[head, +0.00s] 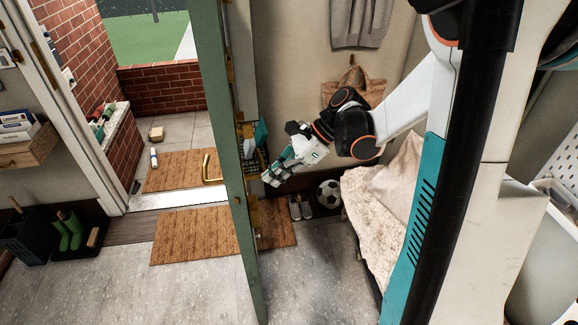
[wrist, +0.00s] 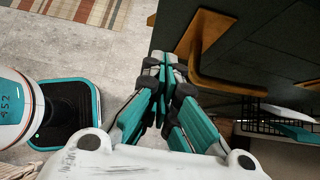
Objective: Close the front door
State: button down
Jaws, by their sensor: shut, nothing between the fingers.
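The green front door (head: 226,190) stands open, seen nearly edge-on in the head view, with the doorway to its left. A brass handle (head: 211,170) sticks out from its left side. My gripper (head: 271,180) is to the right of the door edge, close to its inner side, shut and empty. In the wrist view the dark door face (wrist: 262,45) fills the upper right. A brass lever handle (wrist: 212,75) on it is just right of my shut fingertips (wrist: 166,62); I cannot tell whether they touch.
A wire basket (wrist: 280,128) hangs on the door's inner side. A doormat (head: 195,236) lies inside the threshold. Shoes (head: 300,207), a football (head: 328,194) and a cushioned bench (head: 372,215) are on the right. Green boots (head: 72,232) stand at left. The floor in front is clear.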

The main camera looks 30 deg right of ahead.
jog(key=shift+w+a+b, duration=0.1)
jog(key=shift+w+a, duration=0.1)
jog(key=shift+a, duration=0.45)
jog(key=shift+w+a+b, duration=0.15)
jog(key=shift+w+a, duration=0.05)
jog(key=shift+a, duration=0.5)
jog(key=shift+w+a+b, duration=0.1)
jog(key=shift+w+a, duration=0.1)
jog(key=shift+a, duration=0.45)
jog(key=shift+a, duration=0.1)
